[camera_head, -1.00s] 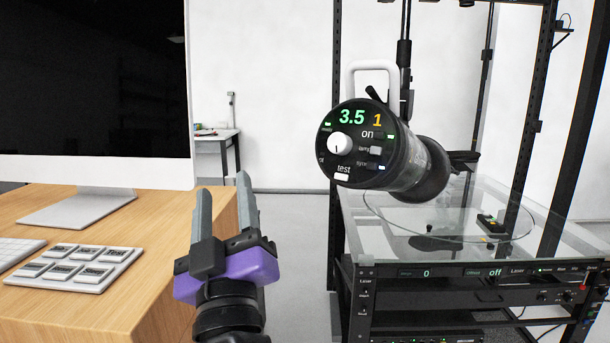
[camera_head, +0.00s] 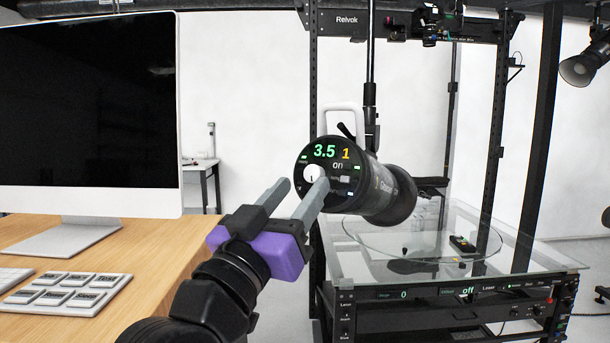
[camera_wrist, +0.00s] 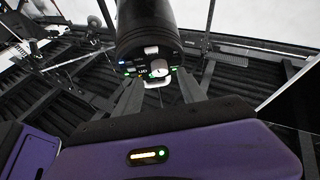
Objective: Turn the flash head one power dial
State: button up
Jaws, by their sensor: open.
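The flash head (camera_head: 385,192) is a black cylinder with its round control panel facing me, showing 3.5 in green and 1 in yellow. In the wrist view the flash head (camera_wrist: 147,25) is ahead, and the dial (camera_wrist: 158,67) lies between the fingertips (camera_wrist: 159,88). I cannot tell whether a finger touches it.
A black rack (camera_head: 345,313) with a glass turntable (camera_head: 400,240) stands below and right of the flash head. A wooden desk (camera_head: 170,262) with a large monitor (camera_head: 90,115) and a button pad (camera_head: 66,290) is at the left. White floor lies between them.

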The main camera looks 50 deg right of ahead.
aim_at(311, 177)
jog(key=shift+x, duration=1.6)
jog(key=shift+c, duration=0.2)
grip_shut()
jog(key=shift+f, duration=0.15)
